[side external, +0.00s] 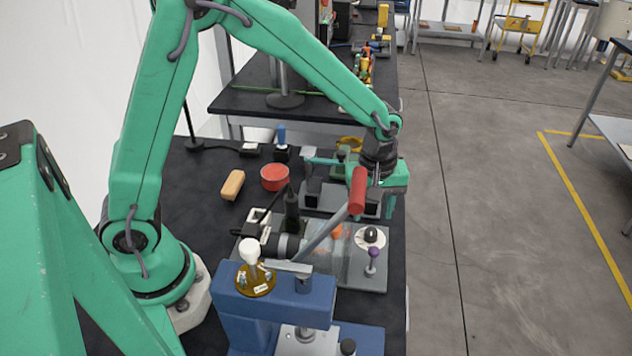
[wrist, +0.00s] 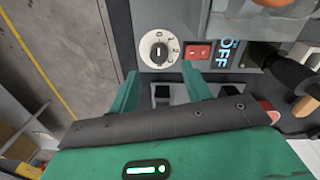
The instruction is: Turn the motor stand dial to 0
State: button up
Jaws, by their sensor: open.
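The motor stand dial (wrist: 158,50) is a white disc with dark numerals and a round black knob in the wrist view. A pale mark shows on the knob, but I cannot tell which numeral it points to. The dial sits on a grey panel beside a red rocker switch (wrist: 197,51) and a blue "OFF" label (wrist: 226,54). My gripper (wrist: 162,82) is open and empty, its two green fingers apart just short of the dial.
A red-handled lever (side external: 357,190) on the blue press (side external: 275,310) rises close in front of my gripper. A grey plate with a purple-knobbed fixture (side external: 374,258) lies nearer. A red bowl (side external: 275,178) and tan block (side external: 232,185) stand left. Open floor (side external: 500,240) lies right.

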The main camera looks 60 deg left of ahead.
aim_at(366, 230)
jog(key=shift+r, duration=1.1)
jog(key=s+a+r+m+t, duration=0.2)
jog(key=s+a+r+m, duration=0.3)
jog(key=s+r, duration=0.2)
jog(key=s+a+r+m+t, duration=0.3)
jog(key=s+a+r+m, duration=0.2)
jog(key=s+r, duration=0.3)
jog(key=s+m, duration=0.1)
jog(key=s, duration=0.2)
jog(key=shift+s+a, duration=0.3)
jog(key=shift+a, duration=0.1)
